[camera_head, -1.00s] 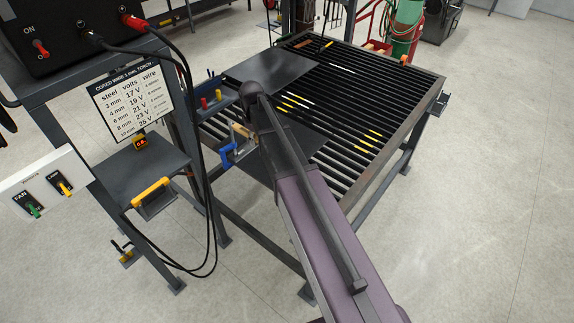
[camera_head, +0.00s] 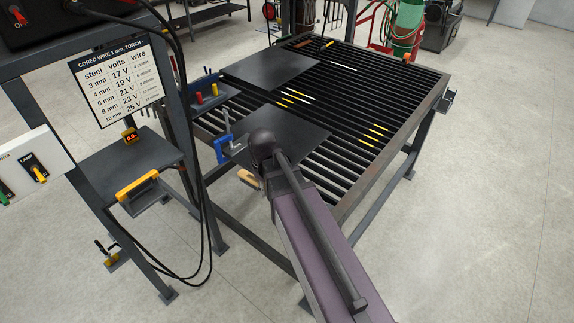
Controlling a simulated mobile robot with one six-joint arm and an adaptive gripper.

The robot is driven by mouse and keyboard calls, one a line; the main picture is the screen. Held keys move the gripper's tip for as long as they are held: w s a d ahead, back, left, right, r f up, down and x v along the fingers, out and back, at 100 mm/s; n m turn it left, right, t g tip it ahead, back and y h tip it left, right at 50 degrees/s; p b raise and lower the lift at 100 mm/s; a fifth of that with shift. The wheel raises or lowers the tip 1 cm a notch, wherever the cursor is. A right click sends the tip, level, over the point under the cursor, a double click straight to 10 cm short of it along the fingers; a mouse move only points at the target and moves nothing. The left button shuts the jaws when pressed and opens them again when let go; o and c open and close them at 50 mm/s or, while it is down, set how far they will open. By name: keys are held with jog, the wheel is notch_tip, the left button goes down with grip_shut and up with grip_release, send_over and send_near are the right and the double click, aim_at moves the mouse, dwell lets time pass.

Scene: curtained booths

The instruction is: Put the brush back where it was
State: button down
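A tan wooden piece, which looks like part of the brush (camera_head: 250,179), shows just left of the end of my arm, at the near left edge of the slatted table (camera_head: 415,106). The rest of it is hidden behind my arm. My gripper is hidden behind the dark rounded joint of my arm, so its fingers and any hold on the brush do not show.
Two dark plates (camera_head: 270,70) (camera_head: 292,136) lie on the slats. A blue clamp (camera_head: 222,149) and a holder with red and yellow pieces (camera_head: 210,95) sit at the table's left edge. A shelf stand (camera_head: 130,160) with hanging black cables is at left. Floor at right is clear.

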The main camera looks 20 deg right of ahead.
jog(key=s+f+b, duration=0.2)
jog(key=s+f, duration=0.2)
jog(key=shift+s+b, duration=0.3)
jog(key=shift+b, duration=0.05)
